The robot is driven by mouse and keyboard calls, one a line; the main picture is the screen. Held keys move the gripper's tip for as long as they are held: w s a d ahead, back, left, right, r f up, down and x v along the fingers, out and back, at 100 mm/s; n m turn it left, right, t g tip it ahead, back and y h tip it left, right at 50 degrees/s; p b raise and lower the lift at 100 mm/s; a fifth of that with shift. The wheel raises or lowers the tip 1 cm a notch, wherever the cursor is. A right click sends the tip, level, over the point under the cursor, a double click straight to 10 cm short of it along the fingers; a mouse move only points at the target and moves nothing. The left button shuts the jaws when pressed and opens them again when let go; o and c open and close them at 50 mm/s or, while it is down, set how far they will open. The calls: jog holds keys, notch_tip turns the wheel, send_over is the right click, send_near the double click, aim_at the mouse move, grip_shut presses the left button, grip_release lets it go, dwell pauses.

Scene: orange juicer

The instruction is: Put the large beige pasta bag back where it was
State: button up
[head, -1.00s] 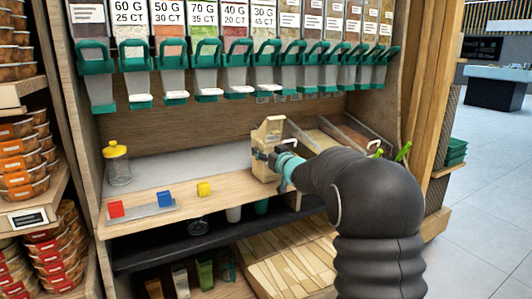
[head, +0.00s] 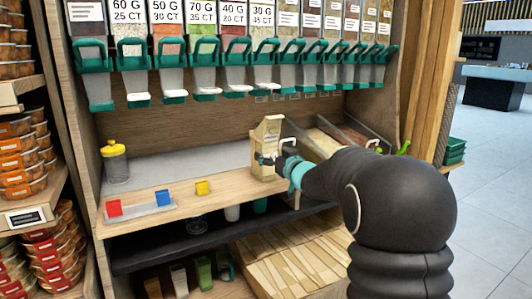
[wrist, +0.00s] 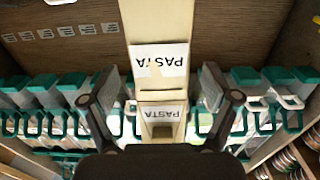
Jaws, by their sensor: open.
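The large beige pasta bag (head: 264,135) stands upright on the wooden counter (head: 230,190), right of the yellow block. In the wrist view, the bag (wrist: 160,85) shows its beige face with two white PASTA labels, upside down in that picture. My gripper (head: 275,156) is at the bag's near right side. In the wrist view its two dark fingers (wrist: 162,92) are spread on either side of the bag, with gaps visible between fingers and bag. Part of the bag's lower right side is hidden behind my gripper in the head view.
A yellow-lidded jar (head: 115,160) and red, blue and yellow blocks (head: 164,197) are on the counter to the left. Green-handled dispensers (head: 200,72) hang above. Sloped bins (head: 325,140) lie to the right. A lower shelf (head: 150,248) is below.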

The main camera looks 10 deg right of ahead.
jog(key=s+d+f+m+g+h, duration=0.15)
jog(key=s+h, duration=0.25)
jog(key=s, duration=0.7)
jog(key=s+d+m+g+h, duration=0.3)
jog(key=s, duration=0.9)
jog(key=s+a+f+g, duration=0.2)
jog(key=s+f, duration=0.1)
jog(key=s, duration=0.5)
jog(key=s+a+f+g+y, duration=0.1)
jog(key=s+f, duration=0.3)
jog(key=s, duration=0.5)
jog(key=s+a+f+g, duration=0.3)
jog(key=s+f+g, duration=0.1)
jog(key=s, duration=0.4)
jog(key=shift+s+n, duration=0.2)
jog(key=shift+n, duration=0.25)
